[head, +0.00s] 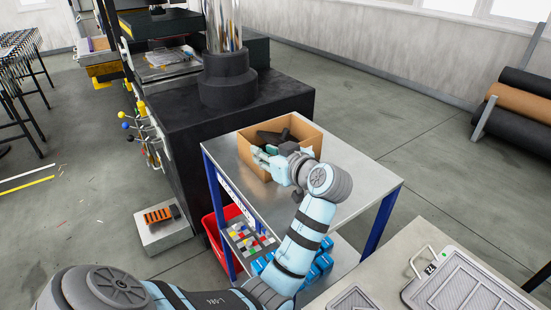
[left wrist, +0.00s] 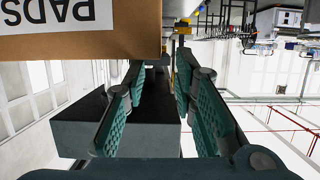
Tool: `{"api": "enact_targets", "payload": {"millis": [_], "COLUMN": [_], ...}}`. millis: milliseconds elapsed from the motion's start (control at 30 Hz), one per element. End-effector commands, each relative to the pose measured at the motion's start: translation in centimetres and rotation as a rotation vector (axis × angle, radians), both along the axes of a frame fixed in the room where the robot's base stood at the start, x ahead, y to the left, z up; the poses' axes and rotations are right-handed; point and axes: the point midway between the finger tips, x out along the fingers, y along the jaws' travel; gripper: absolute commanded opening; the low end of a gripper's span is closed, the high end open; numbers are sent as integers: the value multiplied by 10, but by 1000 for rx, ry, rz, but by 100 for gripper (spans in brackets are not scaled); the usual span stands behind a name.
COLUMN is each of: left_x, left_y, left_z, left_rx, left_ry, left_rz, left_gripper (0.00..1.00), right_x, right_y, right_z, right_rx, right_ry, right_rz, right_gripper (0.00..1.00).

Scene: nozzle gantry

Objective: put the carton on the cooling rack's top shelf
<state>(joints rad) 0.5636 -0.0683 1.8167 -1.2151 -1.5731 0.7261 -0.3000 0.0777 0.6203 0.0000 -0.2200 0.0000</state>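The carton (head: 300,129) is an open brown box on the steel-topped table (head: 350,189). Its side with a white label reading "PADS" shows upside down in the left wrist view (left wrist: 130,42). My left gripper (head: 262,157) is at the carton's near left side and partly covers it. In the left wrist view its green-padded fingers (left wrist: 160,80) stand apart with nothing clearly between them, close to the carton's edge. I cannot tell whether they touch it. Dark shapes inside the carton are partly hidden. I cannot pick out the cooling rack for sure. My right gripper is not in view.
A black machine base (head: 180,105) with a metal column stands behind the table. A red bin (head: 217,228) and small coloured parts sit below the tabletop. A grey mesh panel (head: 462,288) lies on a bench at lower right.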

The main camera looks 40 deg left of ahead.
Motion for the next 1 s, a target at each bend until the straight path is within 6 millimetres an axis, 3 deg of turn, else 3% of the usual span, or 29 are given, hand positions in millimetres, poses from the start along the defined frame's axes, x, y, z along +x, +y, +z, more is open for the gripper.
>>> {"api": "enact_targets", "payload": {"millis": [133,300,1000], "left_x": [-8,-14,-15], "left_y": [-29,-47,-49], "left_z": [7,14,16], "left_rx": [-3,-2,1], "left_ry": [-1,0,1], "left_rz": [-3,-1,1], "left_gripper": [25,25,25], "right_x": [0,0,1], "right_y": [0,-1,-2], "right_z": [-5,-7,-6], "right_rx": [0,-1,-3], "right_ry": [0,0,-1], "right_rz": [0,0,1], "right_gripper": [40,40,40]}}
